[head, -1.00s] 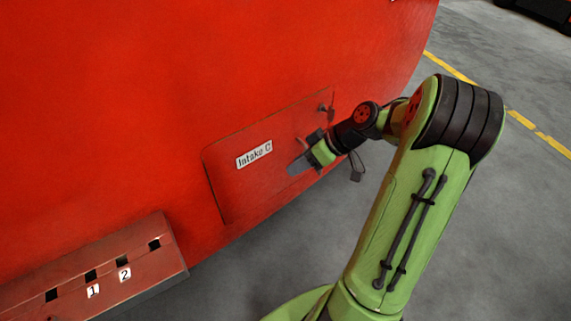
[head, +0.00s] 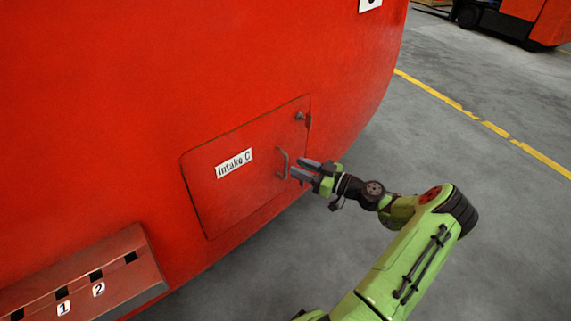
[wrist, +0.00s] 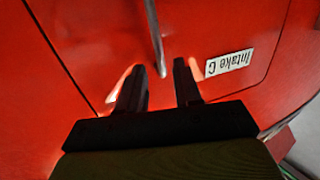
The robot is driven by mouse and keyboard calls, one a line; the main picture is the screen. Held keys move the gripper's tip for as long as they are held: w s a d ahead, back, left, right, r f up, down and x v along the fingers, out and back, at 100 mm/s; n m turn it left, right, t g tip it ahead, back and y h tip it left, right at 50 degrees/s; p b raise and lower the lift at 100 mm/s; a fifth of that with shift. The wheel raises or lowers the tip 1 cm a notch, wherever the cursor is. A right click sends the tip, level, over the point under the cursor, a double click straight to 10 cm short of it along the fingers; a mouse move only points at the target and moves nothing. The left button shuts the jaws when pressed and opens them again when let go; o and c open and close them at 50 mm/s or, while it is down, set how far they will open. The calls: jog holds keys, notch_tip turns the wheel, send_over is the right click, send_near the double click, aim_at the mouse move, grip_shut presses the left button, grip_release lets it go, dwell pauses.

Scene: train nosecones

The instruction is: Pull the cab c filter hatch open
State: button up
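The filter hatch (head: 235,195) is a red panel labelled "Intake C" on the red nosecone. It looks shut, lying flush with the body. Its bar handle (head: 282,163) is near the hatch's right edge, and a small latch (head: 300,117) sits at its upper right corner. My gripper (head: 298,168) is just right of the handle with its fingers apart. In the wrist view the handle (wrist: 155,40) runs down from the top to between the two finger tips (wrist: 160,72), nearer the left finger. Whether a finger touches it, I cannot tell.
A red step (head: 85,275) with dark slots and labels 1 and 2 juts out at lower left. Grey floor with a yellow line (head: 480,120) lies open to the right. A red and black vehicle (head: 505,20) stands far off at upper right.

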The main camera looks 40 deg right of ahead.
aim_at(286, 178)
jog(key=x, duration=0.5)
jog(key=shift+w+a, duration=0.1)
jog(key=shift+w, duration=0.15)
jog(key=shift+c, duration=0.2)
grip_shut()
